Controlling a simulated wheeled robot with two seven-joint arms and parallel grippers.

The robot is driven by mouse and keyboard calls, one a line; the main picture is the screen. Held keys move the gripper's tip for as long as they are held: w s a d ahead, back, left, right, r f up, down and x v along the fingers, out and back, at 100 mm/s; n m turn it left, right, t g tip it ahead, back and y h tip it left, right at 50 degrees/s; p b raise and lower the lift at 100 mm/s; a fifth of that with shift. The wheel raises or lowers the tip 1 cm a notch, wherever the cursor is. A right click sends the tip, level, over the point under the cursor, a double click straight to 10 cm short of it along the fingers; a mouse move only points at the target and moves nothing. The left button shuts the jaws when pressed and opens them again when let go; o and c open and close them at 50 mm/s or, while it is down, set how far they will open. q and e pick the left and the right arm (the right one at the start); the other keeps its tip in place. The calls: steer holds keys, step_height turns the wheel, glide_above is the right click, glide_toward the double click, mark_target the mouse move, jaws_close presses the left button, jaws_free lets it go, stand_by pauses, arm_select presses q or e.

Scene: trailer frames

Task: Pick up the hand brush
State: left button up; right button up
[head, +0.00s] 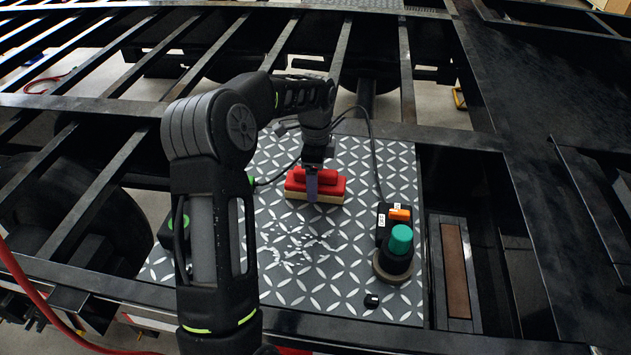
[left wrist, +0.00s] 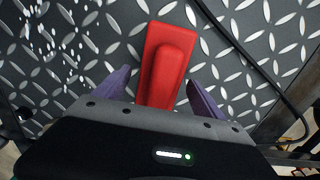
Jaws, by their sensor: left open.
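The hand brush (head: 328,186) has a red body with a raised red grip and pale bristles underneath. It lies bristles down on the grey tread plate (head: 345,262). In the left wrist view the red brush (left wrist: 166,62) extends between the two purple fingers of my left gripper (left wrist: 160,88). My left gripper (head: 311,188) is open, over the brush, with a finger in front of its near side in the head view. The fingers show gaps on both sides of the brush. My right gripper is not in view.
A teal-capped round device (head: 400,240) and a black box with an orange part (head: 399,214) stand right of the brush. A small black item (head: 371,301) lies near the front edge. White scraps (head: 300,243) are scattered on the plate. Black frame beams (head: 460,140) surround it.

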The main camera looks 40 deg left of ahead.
arm_select(q)
steer(key=shift+f, duration=0.35)
stand_by(0.3)
steer(key=c, duration=1.6)
steer(key=shift+o, duration=0.2)
steer(key=shift+r, duration=0.15)
step_height(320, 180, up, 10)
steer(key=shift+f+b, duration=0.1)
steer(key=shift+b, duration=0.6)
